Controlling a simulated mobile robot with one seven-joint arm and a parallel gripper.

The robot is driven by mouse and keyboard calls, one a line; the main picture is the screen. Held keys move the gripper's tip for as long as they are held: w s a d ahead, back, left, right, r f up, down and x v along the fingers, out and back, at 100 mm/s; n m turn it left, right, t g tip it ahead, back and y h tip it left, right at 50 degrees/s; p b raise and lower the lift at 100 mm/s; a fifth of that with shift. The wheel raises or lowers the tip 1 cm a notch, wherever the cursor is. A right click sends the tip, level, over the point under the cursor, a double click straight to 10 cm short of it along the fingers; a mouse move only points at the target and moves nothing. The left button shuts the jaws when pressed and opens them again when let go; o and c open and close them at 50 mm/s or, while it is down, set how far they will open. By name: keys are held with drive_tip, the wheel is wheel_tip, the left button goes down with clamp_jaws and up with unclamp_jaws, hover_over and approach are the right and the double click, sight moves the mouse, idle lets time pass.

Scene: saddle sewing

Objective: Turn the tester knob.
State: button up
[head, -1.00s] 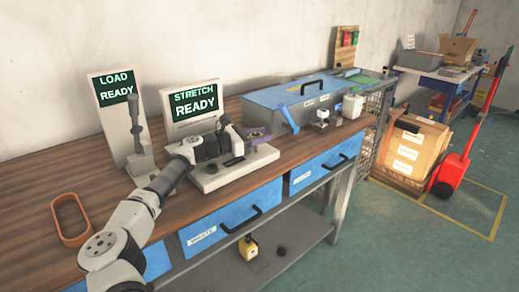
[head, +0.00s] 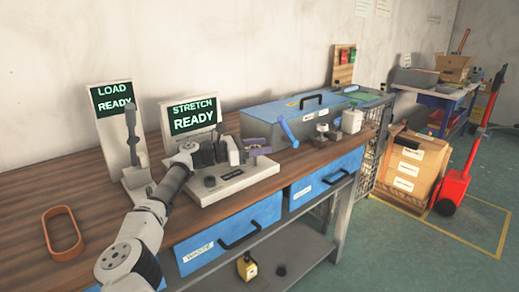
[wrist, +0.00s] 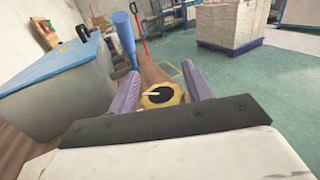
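The stretch tester (head: 238,181) stands on the bench with its screen (head: 194,115) reading STRETCH READY. A yellow knob (wrist: 151,101) with a black face and a white pointer mark shows in the wrist view. In the head view my arm hides it or it is too small to make out. My gripper (head: 262,147) is over the right part of the tester. Its purple fingers (wrist: 160,88) stand apart, one on each side of the knob, with what look like narrow gaps. I cannot tell whether either finger touches it.
A load tester (head: 113,103) reading LOAD READY stands left of the stretch tester. A brown loop (head: 48,236) lies at the front left. A blue-lidded box (head: 270,123) with a blue lever (head: 288,131) stands just beyond my gripper. Small items and a white bottle (head: 352,118) are farther right.

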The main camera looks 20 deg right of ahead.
drive_tip(key=shift+o, duration=1)
drive_tip(key=shift+f, duration=0.2)
wheel_tip(320, 180, up, 20)
drive_tip(key=shift+r, duration=0.1)
